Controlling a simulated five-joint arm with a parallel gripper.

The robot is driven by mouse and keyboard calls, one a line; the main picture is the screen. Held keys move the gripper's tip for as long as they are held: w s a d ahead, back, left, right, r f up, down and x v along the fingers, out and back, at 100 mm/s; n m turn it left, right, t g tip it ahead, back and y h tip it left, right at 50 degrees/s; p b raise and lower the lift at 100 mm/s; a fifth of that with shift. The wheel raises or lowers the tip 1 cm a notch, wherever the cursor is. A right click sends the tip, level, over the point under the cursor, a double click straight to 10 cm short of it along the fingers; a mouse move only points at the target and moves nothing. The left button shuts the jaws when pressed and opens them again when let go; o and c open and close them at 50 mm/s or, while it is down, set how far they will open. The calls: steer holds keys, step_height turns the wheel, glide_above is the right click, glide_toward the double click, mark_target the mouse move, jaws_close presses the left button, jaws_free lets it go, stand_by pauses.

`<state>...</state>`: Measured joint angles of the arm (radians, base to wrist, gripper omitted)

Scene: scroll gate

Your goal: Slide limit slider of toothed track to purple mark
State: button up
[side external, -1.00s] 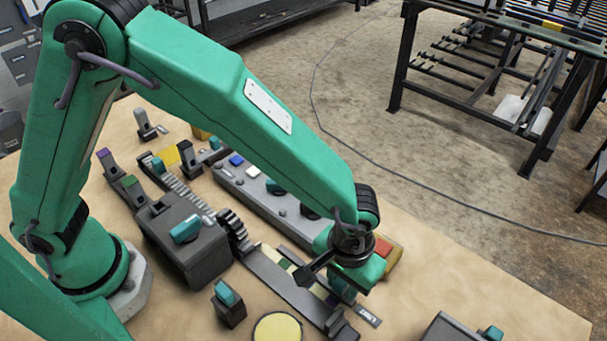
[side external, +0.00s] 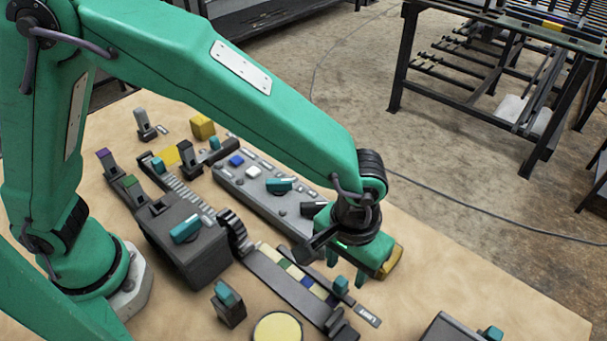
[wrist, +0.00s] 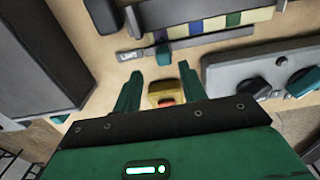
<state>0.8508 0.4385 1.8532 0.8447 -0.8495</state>
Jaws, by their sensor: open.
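The limit slider (side external: 341,285) is a small teal knob on a dark rail beside a strip of coloured bands (side external: 285,263). A LIMIT label (side external: 367,315) lies at the rail's near end. In the wrist view the teal knob (wrist: 161,50) stands near the label (wrist: 128,57). A dark blue or purple band (wrist: 160,34) shows close to it; its exact hue is unclear. My gripper (side external: 346,270) is open and empty, above and behind the knob. In the wrist view its fingers (wrist: 160,76) point toward the rail, with the knob beyond their tips.
A yellow block with a red top (wrist: 162,95) lies below my fingers. A grey panel with knobs and buttons (side external: 230,174) stands behind the strip. A dark box with a teal handle (side external: 180,245) is at left. A yellow disc (side external: 277,329) lies in front.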

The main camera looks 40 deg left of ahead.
steer(key=shift+r, duration=1.05)
steer(key=shift+w+a+r, duration=0.15)
steer(key=shift+a+r, duration=0.1)
steer(key=shift+a, duration=0.05)
steer(key=w+a+r+t+h, duration=0.1)
steer(key=a+r, duration=0.5)
steer(key=a, duration=0.3)
steer(key=w+a+r+t, duration=0.1)
steer(key=a+r+t, duration=0.1)
steer(key=a+r, duration=0.5)
steer(key=s+a+t, duration=0.1)
steer(key=s+a, duration=0.3)
steer(key=a, duration=0.4)
steer(key=s+a+r+t+y, duration=0.1)
steer(key=s+a, duration=0.4)
steer(key=a, duration=0.4)
steer(key=shift+s+t, duration=0.15)
steer(key=shift+t, duration=0.15)
